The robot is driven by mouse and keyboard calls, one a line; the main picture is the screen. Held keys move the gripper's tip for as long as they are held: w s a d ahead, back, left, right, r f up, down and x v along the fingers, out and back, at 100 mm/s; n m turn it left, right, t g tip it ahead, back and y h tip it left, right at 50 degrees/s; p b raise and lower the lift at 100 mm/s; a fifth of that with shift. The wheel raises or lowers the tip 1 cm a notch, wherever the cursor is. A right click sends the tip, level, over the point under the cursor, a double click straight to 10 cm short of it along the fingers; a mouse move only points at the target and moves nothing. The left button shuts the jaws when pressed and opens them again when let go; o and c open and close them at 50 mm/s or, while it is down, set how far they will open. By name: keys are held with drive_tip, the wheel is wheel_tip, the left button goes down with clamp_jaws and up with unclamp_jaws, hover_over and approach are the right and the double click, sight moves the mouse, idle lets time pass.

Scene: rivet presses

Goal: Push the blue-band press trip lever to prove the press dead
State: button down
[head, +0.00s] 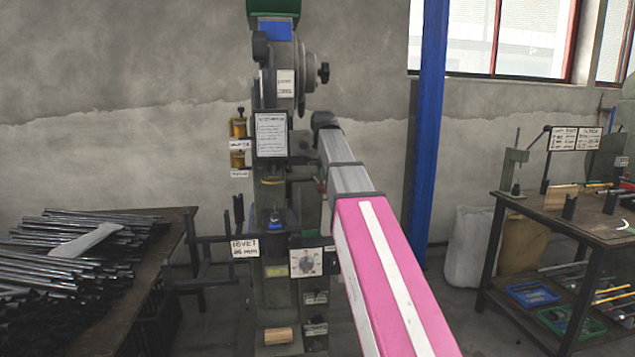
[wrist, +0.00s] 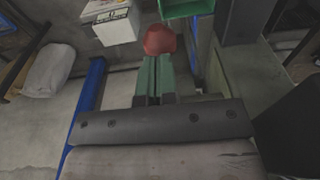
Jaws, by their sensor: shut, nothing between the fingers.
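The blue-band press (head: 272,85) stands in the middle of the head view, with a blue band (head: 276,30) near its top. A rounded red knob (wrist: 159,40) shows in the wrist view just beyond my fingertips; it looks like the trip lever's end, but its stem is hidden. My gripper (wrist: 155,60) is shut and empty, its green fingers together and pointing at the knob. I cannot tell whether they touch it. In the head view my arm reaches to the right side of the press and my gripper is not clearly visible.
A table with dark rods (head: 60,260) stands at the left. A workbench (head: 570,225) with tools and trays stands at the right. A blue column (head: 430,120) rises behind my arm. A white sign box (wrist: 110,22) and a green bin (wrist: 186,8) show near the knob in the wrist view.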

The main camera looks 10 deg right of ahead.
sight(322, 185)
idle(0.3)
drive_tip(key=shift+s+f, duration=0.15)
drive_tip(key=shift+f, duration=0.7)
drive_tip(key=shift+s+f, duration=0.15)
drive_tip(key=shift+f, duration=1.7)
